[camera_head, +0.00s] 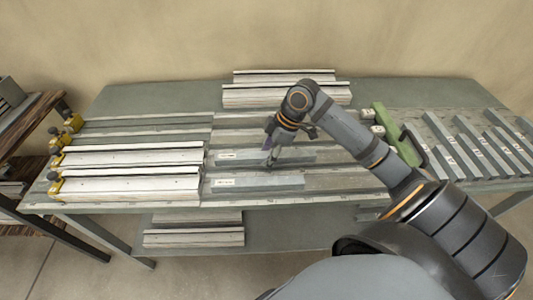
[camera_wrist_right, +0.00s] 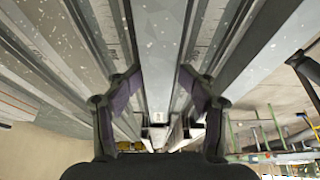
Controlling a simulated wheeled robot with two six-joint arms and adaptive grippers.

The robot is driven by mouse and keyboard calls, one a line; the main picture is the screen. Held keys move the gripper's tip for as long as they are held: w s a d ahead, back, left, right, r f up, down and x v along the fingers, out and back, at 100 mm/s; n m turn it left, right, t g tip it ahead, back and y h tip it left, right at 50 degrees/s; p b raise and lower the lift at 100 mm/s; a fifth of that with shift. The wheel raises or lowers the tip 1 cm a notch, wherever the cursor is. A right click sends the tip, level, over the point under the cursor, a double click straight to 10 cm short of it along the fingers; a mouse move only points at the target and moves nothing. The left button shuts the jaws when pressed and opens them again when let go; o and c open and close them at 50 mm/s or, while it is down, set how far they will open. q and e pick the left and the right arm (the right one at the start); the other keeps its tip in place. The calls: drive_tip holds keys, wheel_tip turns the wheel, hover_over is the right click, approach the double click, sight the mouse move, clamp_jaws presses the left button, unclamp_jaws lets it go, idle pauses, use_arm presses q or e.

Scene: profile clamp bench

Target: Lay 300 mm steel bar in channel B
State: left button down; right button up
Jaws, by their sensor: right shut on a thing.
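My right gripper (camera_head: 269,158) comes in from the right over the middle of the bench and is shut on a grey steel bar (camera_head: 295,159), which lies low along the channels. In the right wrist view the bar (camera_wrist_right: 160,60) runs lengthwise between the two fingers. A white label shows at its left end, too small to read. A second grey bar (camera_head: 285,182) with a label lies in the channel nearer me. I cannot tell which channel is B, nor whether the held bar touches its channel floor. My left gripper is not in view.
White profiles (camera_head: 130,188) lie at the bench's left, with yellow clamps (camera_head: 54,188) at their ends. More profiles (camera_head: 285,95) lie at the back. Several labelled grey bars (camera_head: 465,165) lie at the right, beside a green piece (camera_head: 392,128). A dark shelf (camera_head: 30,120) stands left.

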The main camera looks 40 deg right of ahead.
drive_tip(key=p+v, duration=0.1)
drive_tip(key=v, duration=0.7)
drive_tip(key=shift+d+r, duration=0.15)
drive_tip(key=shift+r, duration=0.05)
drive_tip(key=shift+d+r+b, duration=0.3)
drive_tip(key=shift+b, duration=0.95)
drive_tip(key=b+v, duration=0.3)
drive_tip(key=v, duration=0.1)
drive_tip(key=shift+a, duration=0.3)
drive_tip(key=shift+r, duration=0.1)
